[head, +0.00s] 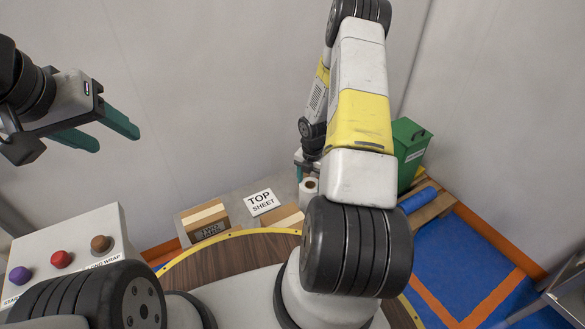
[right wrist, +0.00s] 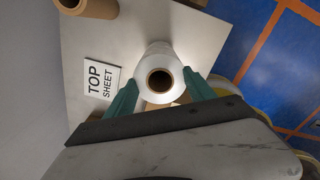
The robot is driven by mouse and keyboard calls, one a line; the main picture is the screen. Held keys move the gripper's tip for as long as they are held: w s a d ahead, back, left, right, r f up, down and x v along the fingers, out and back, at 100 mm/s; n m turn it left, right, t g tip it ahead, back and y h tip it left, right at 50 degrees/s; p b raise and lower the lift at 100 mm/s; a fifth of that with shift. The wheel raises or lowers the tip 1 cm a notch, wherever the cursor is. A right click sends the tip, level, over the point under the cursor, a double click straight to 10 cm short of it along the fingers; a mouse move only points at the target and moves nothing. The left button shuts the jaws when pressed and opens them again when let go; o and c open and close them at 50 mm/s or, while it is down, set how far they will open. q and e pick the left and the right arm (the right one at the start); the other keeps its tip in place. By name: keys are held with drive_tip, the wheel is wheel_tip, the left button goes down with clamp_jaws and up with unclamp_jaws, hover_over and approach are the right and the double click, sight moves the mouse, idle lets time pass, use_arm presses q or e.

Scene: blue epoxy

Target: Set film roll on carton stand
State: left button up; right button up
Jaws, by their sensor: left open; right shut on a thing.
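The film roll (right wrist: 147,66) is white with a brown core, and it is seen end-on between my fingers in the right wrist view. It also shows in the head view (head: 309,186), partly hidden by my right arm. My right gripper (right wrist: 160,94) is shut on it, one teal finger on each side. A pale grey top (right wrist: 190,30) lies under or behind the roll; I take it as the carton stand. Whether the roll touches it, I cannot tell. My left gripper (head: 116,139) is open and empty, high at the left.
A "TOP SHEET" sign (head: 262,202) lies on the grey top, near cartons (head: 205,222). A brown roll (right wrist: 88,8) stands at its far edge. A button panel (head: 65,250) is at left, a round wood-topped platform (head: 225,262) in front, a green bin (head: 410,150) at right.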

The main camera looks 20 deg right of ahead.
drive_tip(key=shift+f, duration=1.8)
drive_tip(key=o, duration=1.6)
drive_tip(key=shift+f, duration=0.1)
